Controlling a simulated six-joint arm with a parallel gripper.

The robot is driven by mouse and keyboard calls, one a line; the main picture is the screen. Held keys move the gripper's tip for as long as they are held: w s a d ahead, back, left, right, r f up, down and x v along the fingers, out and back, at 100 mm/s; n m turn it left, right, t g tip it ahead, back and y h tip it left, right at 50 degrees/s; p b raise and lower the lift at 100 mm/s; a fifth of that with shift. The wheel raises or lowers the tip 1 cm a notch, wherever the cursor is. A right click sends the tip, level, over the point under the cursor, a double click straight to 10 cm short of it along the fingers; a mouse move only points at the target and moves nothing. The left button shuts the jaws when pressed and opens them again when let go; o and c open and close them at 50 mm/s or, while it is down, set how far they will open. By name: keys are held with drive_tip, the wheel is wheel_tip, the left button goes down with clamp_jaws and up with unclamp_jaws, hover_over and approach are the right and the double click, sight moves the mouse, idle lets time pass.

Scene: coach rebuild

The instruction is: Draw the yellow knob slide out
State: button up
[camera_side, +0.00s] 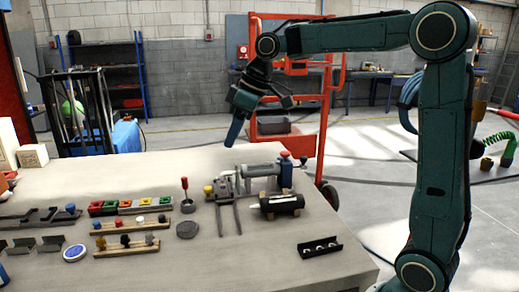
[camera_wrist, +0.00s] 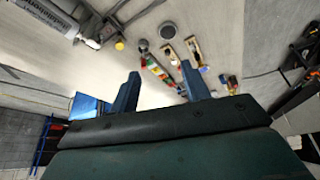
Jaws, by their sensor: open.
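The yellow knob (camera_side: 209,189) sits at the left side of a small grey slide fixture (camera_side: 226,190) with two dark rails toward the front of the table. The yellow knob also shows in the wrist view (camera_wrist: 119,45), up and left of my fingers. My gripper (camera_side: 236,132) hangs in the air above and behind the fixture, clear of the table. In the wrist view my gripper (camera_wrist: 159,75) has its two blue fingers wide apart, with nothing between them. How far the slide is in or out is too small to tell.
A red-knobbed lever (camera_side: 185,188), a grey puck (camera_side: 187,230) and colored block racks (camera_side: 130,205) lie left.

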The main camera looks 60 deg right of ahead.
sight(208, 187)
drive_tip(key=w+d+f+n+g+y, duration=0.1)
drive_tip(key=w+d+f+n, duration=0.2)
drive_tip(key=w+d+f, duration=0.6)
drive_tip(key=w+d, duration=0.2)
drive_tip(key=w, duration=0.2)
drive_tip(key=shift+f+n, duration=0.3)
drive_tip(key=shift+n, duration=0.1)
drive_tip(key=shift+f, duration=0.15)
drive_tip(key=x, duration=1.3)
drive_tip(key=shift+a+f, duration=0.15)
drive_tip(key=shift+f, duration=0.05)
clamp_jaws()
